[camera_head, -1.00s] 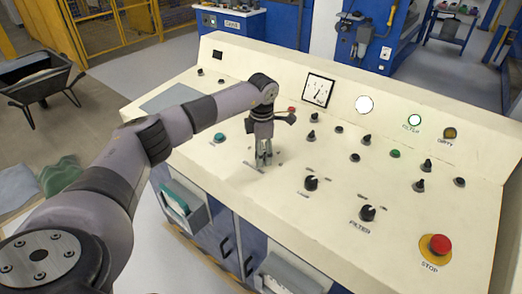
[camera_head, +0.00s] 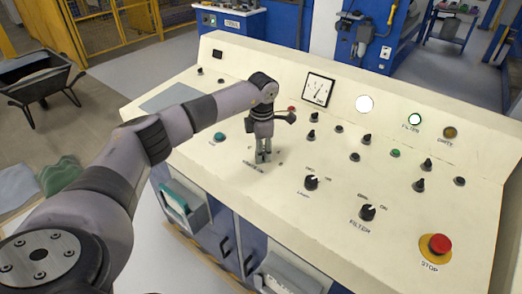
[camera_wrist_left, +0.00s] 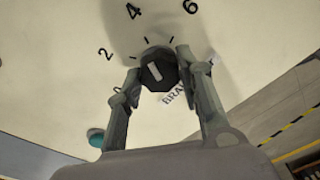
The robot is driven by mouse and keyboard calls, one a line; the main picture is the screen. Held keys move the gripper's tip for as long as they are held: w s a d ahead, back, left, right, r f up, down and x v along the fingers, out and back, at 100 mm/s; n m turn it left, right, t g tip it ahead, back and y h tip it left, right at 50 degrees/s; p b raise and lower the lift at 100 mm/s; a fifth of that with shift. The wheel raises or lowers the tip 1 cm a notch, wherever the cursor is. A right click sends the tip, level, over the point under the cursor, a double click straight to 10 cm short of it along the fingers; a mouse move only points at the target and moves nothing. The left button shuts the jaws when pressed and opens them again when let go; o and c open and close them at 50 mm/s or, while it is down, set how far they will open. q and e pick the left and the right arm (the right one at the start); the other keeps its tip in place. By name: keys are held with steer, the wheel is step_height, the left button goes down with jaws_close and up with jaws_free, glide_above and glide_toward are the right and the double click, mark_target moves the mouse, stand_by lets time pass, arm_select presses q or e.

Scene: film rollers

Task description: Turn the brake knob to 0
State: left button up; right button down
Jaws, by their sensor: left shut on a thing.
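The brake knob (camera_wrist_left: 157,72) is a black knob with a white mark on its face, on the cream control panel (camera_head: 330,230). I cannot read a 0, nor tell exactly which number the mark points at. My left gripper (camera_head: 262,158) points down at the panel, its fingers on both sides of the knob, shut on it. In the head view the gripper hides the knob. My right gripper is not in view.
Several other black knobs stand on the panel, including the filter knob (camera_head: 367,212) and another (camera_head: 311,182) right of the gripper. A red stop button (camera_head: 439,244) is at the right front. A green button (camera_head: 219,137) lies left of the gripper.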

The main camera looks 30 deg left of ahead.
arm_select(q)
steer(key=shift+n, duration=0.3)
steer(key=n, duration=0.4)
steer(key=shift+n, duration=0.4)
steer(key=n+p, duration=0.1)
steer(key=n, duration=0.3)
steer(key=shift+r+h, duration=0.1)
steer(key=shift+h, duration=0.2)
steer(key=n+p, duration=0.1)
steer(key=n, duration=0.4)
steer(key=n+p, duration=0.1)
steer(key=n, duration=0.4)
steer(key=shift+h+p, duration=0.3)
steer(key=shift+p, duration=0.1)
steer(key=shift+n, duration=0.4)
steer(key=o, duration=1.2)
steer(key=shift+c, duration=0.2)
